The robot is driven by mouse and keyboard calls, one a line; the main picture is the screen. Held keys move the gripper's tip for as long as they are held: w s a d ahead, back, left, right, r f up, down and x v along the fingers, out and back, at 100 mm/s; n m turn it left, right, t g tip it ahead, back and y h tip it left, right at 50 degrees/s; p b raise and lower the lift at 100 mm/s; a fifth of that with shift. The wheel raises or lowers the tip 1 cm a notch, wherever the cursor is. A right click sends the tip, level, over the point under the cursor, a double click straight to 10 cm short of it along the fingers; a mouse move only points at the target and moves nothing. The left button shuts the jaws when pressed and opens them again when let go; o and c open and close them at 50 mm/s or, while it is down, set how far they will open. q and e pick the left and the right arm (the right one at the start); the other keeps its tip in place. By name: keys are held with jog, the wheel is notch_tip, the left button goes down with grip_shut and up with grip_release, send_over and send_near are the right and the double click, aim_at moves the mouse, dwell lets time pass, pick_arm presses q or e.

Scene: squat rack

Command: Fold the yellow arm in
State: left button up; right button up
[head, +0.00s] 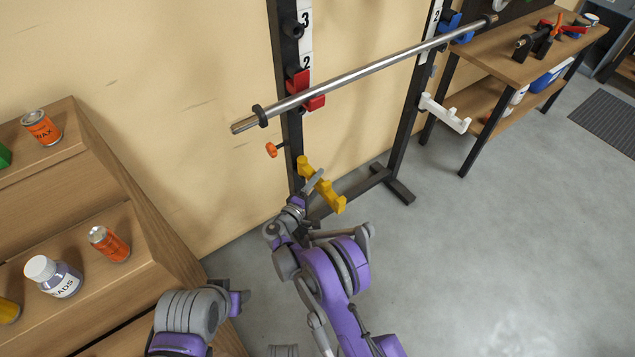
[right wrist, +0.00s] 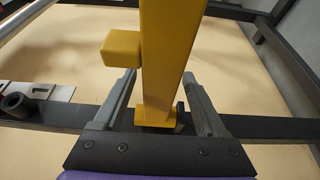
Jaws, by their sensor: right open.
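The yellow arm (head: 328,195) is mounted low on the near upright of the rack and sticks out from it toward the lower right. My right gripper (head: 314,184) is at the yellow arm, near its upright end. In the right wrist view the yellow arm (right wrist: 172,60) stands between the two spread fingers of the right gripper (right wrist: 158,80), with visible gaps at the sides. The gripper hides part of the yellow arm in the head view. My left arm shows at the bottom left, but its jaws cannot be made out.
A steel bar (head: 370,70) lies across the rack above, by the red hook (head: 300,88). A white arm (head: 445,114) is on the far upright. A wooden stepped shelf (head: 150,235) stands left. Floor to the right is clear.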

grip_shut()
dwell(0.4)
dwell(1.0)
